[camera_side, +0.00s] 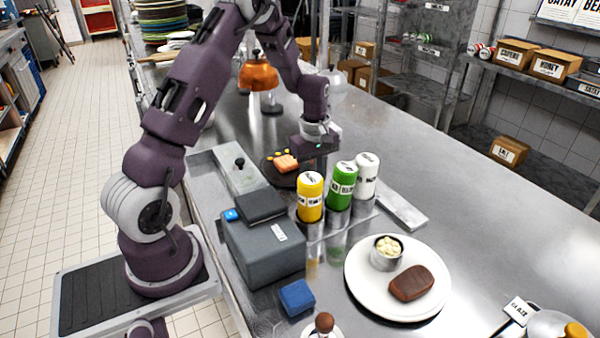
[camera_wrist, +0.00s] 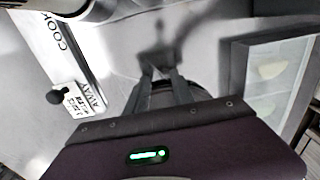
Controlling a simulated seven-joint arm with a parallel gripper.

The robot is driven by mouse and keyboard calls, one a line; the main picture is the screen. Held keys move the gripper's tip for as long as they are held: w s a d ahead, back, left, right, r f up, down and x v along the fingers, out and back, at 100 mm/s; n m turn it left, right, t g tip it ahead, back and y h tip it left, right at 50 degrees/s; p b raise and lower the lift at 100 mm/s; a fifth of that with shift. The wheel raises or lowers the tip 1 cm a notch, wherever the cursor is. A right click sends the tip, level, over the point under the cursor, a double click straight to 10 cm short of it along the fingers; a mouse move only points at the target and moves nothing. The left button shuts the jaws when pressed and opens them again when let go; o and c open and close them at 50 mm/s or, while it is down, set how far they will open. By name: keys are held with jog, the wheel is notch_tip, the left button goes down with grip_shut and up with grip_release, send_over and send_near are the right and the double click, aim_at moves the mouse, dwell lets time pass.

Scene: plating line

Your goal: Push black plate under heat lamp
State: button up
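The black plate (camera_side: 268,168) lies on the steel counter in the side view, with an orange piece of food (camera_side: 286,163) and small yellow bits on it. My gripper (camera_side: 309,158) is low at the plate's right edge; its fingertips are largely hidden there. In the wrist view, my gripper's two fingers (camera_wrist: 160,75) point away, and a dark curved part of the plate (camera_wrist: 180,88) shows between and behind them. I cannot tell contact or finger gap. The copper-orange heat lamp (camera_side: 259,77) hangs over the counter farther back, beyond the plate.
Yellow (camera_side: 310,198), green (camera_side: 341,187) and white (camera_side: 366,177) bottles stand in front of my gripper. A grey box (camera_side: 262,250) and a white plate (camera_side: 362,298) with a brown patty are nearer. A tray with a black knob (camera_side: 240,163) lies left of the plate.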

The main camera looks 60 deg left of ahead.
aim_at(281, 152)
jog(key=shift+a, duration=10.6)
jog(key=shift+d, duration=1.6)
jog(key=s+d+r+m+t, duration=0.15)
jog(key=d+r+m, duration=0.35)
jog(key=d+r, duration=1.3)
jog(key=s+d+r+m+t, duration=0.2)
jog(key=s+d+r+m, duration=0.4)
jog(key=d, duration=0.4)
jog(key=s+d+m+t, duration=0.1)
jog(key=s+d+m, duration=0.2)
jog(key=s, duration=0.4)
jog(key=s+d+f+m+t, duration=0.1)
jog(key=s+d+m, duration=0.3)
jog(key=s, duration=0.4)
jog(key=shift+s+d+f, duration=0.2)
jog(key=shift+d+f, duration=0.05)
jog(key=shift+d, duration=0.6)
